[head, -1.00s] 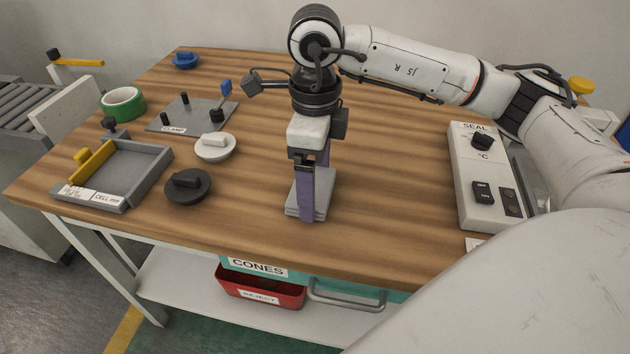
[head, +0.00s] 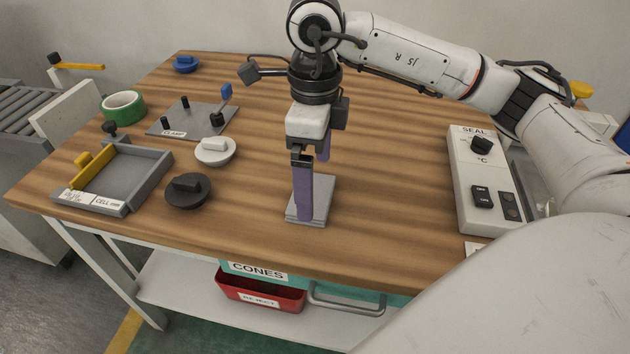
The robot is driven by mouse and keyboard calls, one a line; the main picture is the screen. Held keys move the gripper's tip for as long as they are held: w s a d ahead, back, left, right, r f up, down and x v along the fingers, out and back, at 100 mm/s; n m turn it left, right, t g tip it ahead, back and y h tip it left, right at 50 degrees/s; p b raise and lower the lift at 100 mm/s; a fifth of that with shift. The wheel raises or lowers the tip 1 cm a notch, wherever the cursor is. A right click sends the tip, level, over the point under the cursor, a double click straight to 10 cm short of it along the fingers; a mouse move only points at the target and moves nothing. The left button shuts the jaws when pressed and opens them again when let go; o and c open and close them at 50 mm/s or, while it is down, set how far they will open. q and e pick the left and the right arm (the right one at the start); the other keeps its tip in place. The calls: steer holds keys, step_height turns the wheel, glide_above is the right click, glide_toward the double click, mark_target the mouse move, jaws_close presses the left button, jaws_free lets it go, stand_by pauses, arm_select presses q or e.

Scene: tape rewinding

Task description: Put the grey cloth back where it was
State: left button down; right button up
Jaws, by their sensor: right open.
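The grey cloth (head: 322,203) is a flat, folded pad on the wooden table, near the front edge at the middle of the head view. My right gripper (head: 313,190) is above it, pointing down, with purple fingers. The fingers are apart, and the gripper is open. The nearer finger covers part of the cloth's left side, and I cannot tell whether it touches the cloth. The farther finger shows past the cloth's back edge. My left gripper is out of view.
A black disc (head: 189,192) and a white disc (head: 215,153) with knobs lie left of the cloth. A grey tray (head: 148,190), a clamp plate (head: 170,122) and green tape (head: 123,105) are farther left. A seal box (head: 484,195) stands right. The table between cloth and seal box is clear.

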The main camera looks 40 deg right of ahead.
mark_target(315, 195)
step_height(315, 195, up, 9)
steer(key=p, duration=0.1)
steer(key=shift+p, duration=0.3)
stand_by(0.4)
